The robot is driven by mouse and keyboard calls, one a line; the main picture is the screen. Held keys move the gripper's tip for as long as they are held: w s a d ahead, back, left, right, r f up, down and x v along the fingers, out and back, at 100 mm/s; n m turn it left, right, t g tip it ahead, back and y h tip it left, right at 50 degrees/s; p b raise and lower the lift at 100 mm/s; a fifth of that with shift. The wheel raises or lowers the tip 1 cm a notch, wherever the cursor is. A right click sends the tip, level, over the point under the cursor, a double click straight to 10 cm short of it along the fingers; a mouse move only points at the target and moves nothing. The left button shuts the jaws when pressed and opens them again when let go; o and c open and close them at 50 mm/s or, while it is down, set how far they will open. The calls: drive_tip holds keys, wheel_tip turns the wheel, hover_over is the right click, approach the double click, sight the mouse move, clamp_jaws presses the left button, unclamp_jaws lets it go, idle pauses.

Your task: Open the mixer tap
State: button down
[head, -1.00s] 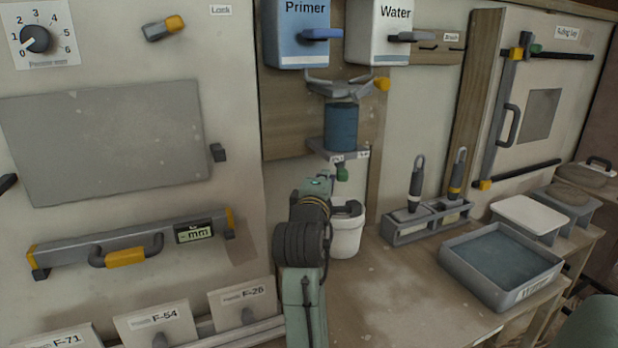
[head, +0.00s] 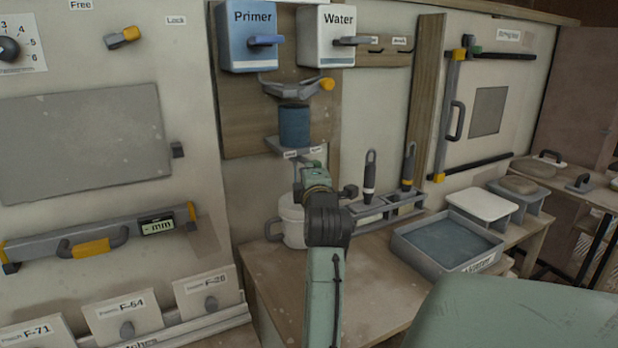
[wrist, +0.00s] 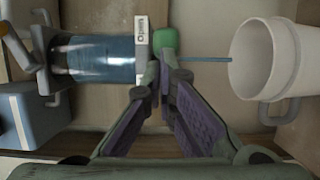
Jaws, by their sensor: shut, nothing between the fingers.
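The mixer is a blue cylinder (head: 294,127) on a wall bracket, with small labels on the shelf below it. In the wrist view, turned sideways, the blue cylinder (wrist: 100,60) has a label reading "Open" (wrist: 142,40). The green tap (wrist: 165,40) sits beside that label. A thin blue stream (wrist: 205,59) runs from the tap toward the mouth of the white bucket (wrist: 262,62). My gripper (wrist: 157,75) is shut and empty, its fingertips close beside the tap; contact is unclear. In the head view my arm hides the fingers and partly the bucket (head: 291,222).
Primer (head: 248,40) and Water (head: 327,38) dispensers hang above the mixer. Right of my arm stand a tool rack (head: 385,208) and a grey water tray (head: 425,262) on the bench. A levelling bar (head: 40,240) is on the left wall panel.

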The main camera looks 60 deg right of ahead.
sight(320, 166)
drive_tip(key=shift+s+d+f+b, duration=0.1)
drive_tip(key=shift+s+d+b, duration=0.15)
drive_tip(key=shift+d, duration=0.3)
drive_tip(key=shift+s+d+b, duration=0.2)
drive_tip(key=shift+d+b, duration=0.1)
drive_tip(key=shift+d, duration=0.25)
drive_tip(key=shift+s+d+f+b, duration=0.1)
drive_tip(key=shift+s+d+b, duration=0.15)
drive_tip(key=shift+d, duration=0.3)
drive_tip(key=shift+r, duration=0.1)
drive_tip(key=shift+w, duration=0.1)
